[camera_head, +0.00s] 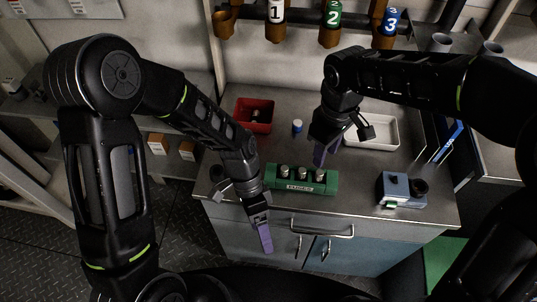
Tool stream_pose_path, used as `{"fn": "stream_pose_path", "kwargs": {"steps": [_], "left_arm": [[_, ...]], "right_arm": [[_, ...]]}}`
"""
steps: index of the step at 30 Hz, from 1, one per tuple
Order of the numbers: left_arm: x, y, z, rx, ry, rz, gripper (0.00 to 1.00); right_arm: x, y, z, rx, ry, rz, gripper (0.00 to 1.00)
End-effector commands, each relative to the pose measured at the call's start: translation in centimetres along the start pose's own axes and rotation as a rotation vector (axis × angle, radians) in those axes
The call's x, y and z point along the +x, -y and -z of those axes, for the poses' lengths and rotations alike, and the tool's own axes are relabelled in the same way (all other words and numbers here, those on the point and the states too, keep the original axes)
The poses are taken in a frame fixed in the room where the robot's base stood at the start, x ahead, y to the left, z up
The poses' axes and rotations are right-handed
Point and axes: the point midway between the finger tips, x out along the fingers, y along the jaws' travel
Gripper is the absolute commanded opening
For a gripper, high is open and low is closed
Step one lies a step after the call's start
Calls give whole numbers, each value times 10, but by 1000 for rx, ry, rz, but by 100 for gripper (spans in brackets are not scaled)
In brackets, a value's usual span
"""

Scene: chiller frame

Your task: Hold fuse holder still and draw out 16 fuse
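The green fuse holder (330,184) sits near the front edge of the metal counter, with a white label on its front face. Three light-topped fuses stand upright in it: left (285,170), middle (302,173) and right (319,176). I cannot read which is 16. My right gripper (319,157) points down just behind the right fuse; its purple finger shows, but contact and opening cannot be told. My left gripper (265,242) hangs in front of the counter edge, left of the holder and apart from it. Its purple fingers show edge-on.
A red bin (254,115) and a small blue-capped bottle (297,127) stand behind the holder. A white tray (372,146) is at the back right. A blue-grey device with a black knob (394,188) is at the right. Numbered pipes (332,14) hang above; cabinet handles (324,229) project below.

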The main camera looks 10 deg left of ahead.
Motion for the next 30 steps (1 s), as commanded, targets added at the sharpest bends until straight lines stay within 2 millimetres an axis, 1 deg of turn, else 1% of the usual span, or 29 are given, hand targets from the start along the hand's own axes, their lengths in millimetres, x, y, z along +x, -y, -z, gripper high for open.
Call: {"fn": "stream_pose_path", "kwargs": {"steps": [1, 3, 5, 6, 10, 12, 13, 15, 18, 21, 25, 30], "left_arm": [[-23, 2, -1, 144, 32, 60, 78], [-51, 5, -6, 323, 98, 137, 78], [-74, 9, -11, 452, 158, 204, 78], [-89, 13, -14, 527, 199, 247, 78], [-136, 23, -18, 710, 326, 382, 78], [-159, 29, -12, 763, 368, 448, 78], [-165, 32, -7, 770, 372, 471, 78], [-170, 40, 13, 738, 335, 499, 78], [-166, 50, 39, 655, 259, 510, 78], [-162, 58, 59, 582, 198, 518, 78], [-159, 65, 73, 521, 152, 525, 78], [-159, 66, 76, 506, 140, 527, 78]], "right_arm": [[0, 0, 0, 0, 0, 0, 36], [0, 0, 0, 0, 0, 0, 36], [0, 0, 0, 0, 0, 0, 36], [0, 0, 0, 0, 0, 0, 36], [0, 0, 0, 0, 0, 0, 36], [0, 0, 0, 0, 0, 0, 36], [0, 0, 0, 0, 0, 0, 36], [0, 0, 0, 0, 0, 0, 36], [0, 0, 0, 0, 0, 0, 36], [0, 0, 0, 0, 0, 0, 36], [0, 0, 0, 0, 0, 0, 36], [0, 0, 0, 0, 0, 0, 36]]}}
